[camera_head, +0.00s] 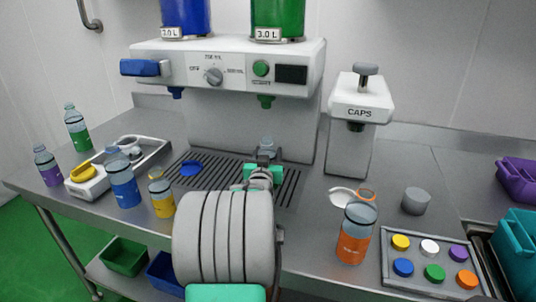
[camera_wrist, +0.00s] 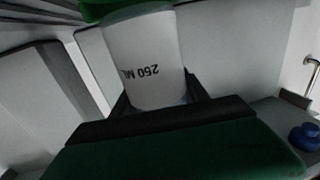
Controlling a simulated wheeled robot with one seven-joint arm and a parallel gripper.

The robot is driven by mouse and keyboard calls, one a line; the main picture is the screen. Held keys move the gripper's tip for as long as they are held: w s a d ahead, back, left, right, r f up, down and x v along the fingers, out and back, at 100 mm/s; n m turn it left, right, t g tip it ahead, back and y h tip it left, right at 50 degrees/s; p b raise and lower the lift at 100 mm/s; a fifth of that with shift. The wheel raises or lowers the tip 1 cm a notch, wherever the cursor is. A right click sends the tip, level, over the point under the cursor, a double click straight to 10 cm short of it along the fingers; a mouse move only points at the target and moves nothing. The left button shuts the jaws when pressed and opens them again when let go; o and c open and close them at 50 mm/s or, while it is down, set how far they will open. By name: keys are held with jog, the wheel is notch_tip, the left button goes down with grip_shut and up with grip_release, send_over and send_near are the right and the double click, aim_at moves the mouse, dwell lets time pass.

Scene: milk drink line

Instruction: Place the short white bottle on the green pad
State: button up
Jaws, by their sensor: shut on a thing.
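The short white bottle (camera_wrist: 145,62), marked 250 ML, fills the upper middle of the wrist view between dark fingers. My gripper (camera_wrist: 155,105) is shut on it. In the head view the bottle's pale bluish top (camera_head: 266,145) shows just beyond my gripper (camera_head: 264,160), over the slotted drip grate (camera_head: 290,185) and below the green nozzle (camera_head: 265,101). My arm and gripper hide the bottle's lower part. I cannot make out the green pad; teal-green patches beside my gripper may be my own parts. I cannot tell whether the bottle touches the grate.
A blue pad (camera_head: 190,168) lies on the grate's left. Several bottles, including a blue one (camera_head: 123,180) and a yellow one (camera_head: 161,197), stand left. An orange bottle (camera_head: 354,235), a cap tray (camera_head: 388,272) and the CAPS dispenser (camera_head: 350,150) are right. The machine's front (camera_head: 215,125) rises behind the grate.

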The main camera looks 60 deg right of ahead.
jog(key=shift+f+b, duration=0.55)
jog(key=shift+b, duration=0.05)
jog(key=o, duration=1.3)
jog(key=shift+r+p, duration=0.2)
jog(key=shift+p, duration=0.1)
jog(key=v, duration=1.2)
jog(key=shift+r+p, duration=0.35)
jog(key=shift+r, duration=0.05)
